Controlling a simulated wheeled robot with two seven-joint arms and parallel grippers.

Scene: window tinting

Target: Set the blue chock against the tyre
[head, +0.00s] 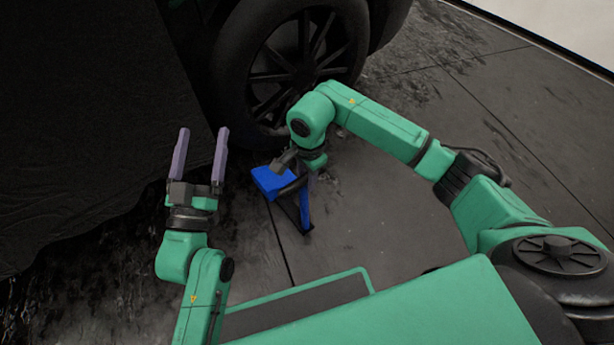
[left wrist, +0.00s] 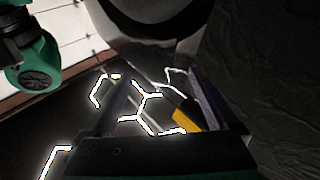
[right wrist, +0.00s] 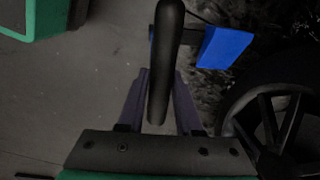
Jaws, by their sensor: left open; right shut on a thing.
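The blue chock (head: 270,182) is in front of the black tyre (head: 231,85) in the head view, with a visible gap between them. Whether it rests on the floor or hangs just above it, I cannot tell. My right gripper (head: 304,178) is shut on the chock's black handle; its fingertips are partly hidden in the head view. In the right wrist view the handle stands between the fingers (right wrist: 158,100), with a blue part of the chock (right wrist: 224,47) beyond, near the tyre (right wrist: 233,95). My left gripper (head: 201,150) is open and empty, left of the chock.
A dark, cloth-like surface (head: 90,110) fills the left side beside the wheel. The dark floor (head: 480,130) is clear to the right. A yellow item (left wrist: 187,112) shows beyond the fingers in the left wrist view, among bright hexagonal lines.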

